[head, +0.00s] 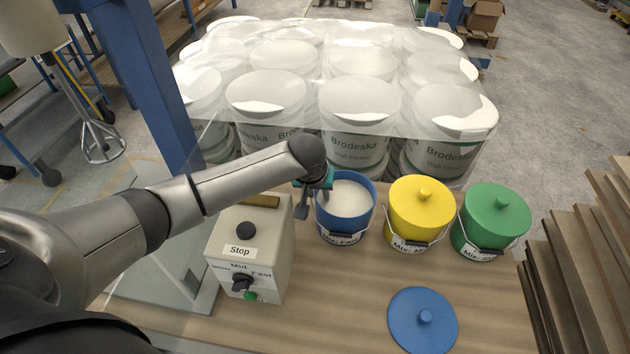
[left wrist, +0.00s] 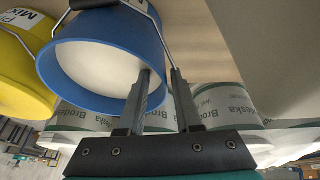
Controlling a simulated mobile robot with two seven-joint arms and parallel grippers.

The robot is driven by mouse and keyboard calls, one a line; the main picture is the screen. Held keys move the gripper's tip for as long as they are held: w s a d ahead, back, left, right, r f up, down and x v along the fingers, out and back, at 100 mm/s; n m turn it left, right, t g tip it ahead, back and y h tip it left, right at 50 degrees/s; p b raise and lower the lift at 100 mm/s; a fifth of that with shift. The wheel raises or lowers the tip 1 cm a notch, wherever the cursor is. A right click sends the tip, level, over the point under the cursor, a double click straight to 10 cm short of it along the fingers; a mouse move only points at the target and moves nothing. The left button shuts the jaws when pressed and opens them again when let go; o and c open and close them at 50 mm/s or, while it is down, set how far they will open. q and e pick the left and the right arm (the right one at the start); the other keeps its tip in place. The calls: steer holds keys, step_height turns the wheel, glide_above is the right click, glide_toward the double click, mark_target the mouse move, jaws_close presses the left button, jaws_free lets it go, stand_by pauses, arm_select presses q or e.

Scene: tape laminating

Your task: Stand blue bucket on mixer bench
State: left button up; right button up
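The blue bucket (head: 345,204) stands upright and lidless on the wooden table, with white contents inside. It also shows in the left wrist view (left wrist: 70,50), with its wire handle. My left gripper (head: 314,203) is at the bucket's left rim, pointing down. In the left wrist view the gripper (left wrist: 160,72) has one finger over the inside of the bucket and the other outside the wall, with a gap between them; it looks open. A mixer whisk (head: 102,142) hangs at the left beside a blue column. I cannot tell which surface is the mixer bench. My right gripper is not in view.
A control box (head: 249,250) stands left of the bucket. Yellow (head: 421,212) and green (head: 491,220) lidded buckets stand to the right. A blue lid (head: 422,321) lies in front. Wrapped white buckets (head: 360,100) stand behind; planks (head: 578,262) lie right. Clear panels (head: 140,240) stand left.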

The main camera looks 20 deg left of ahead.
arm_select(q)
steer(key=p+v, duration=0.3)
steer(key=v, duration=0.8)
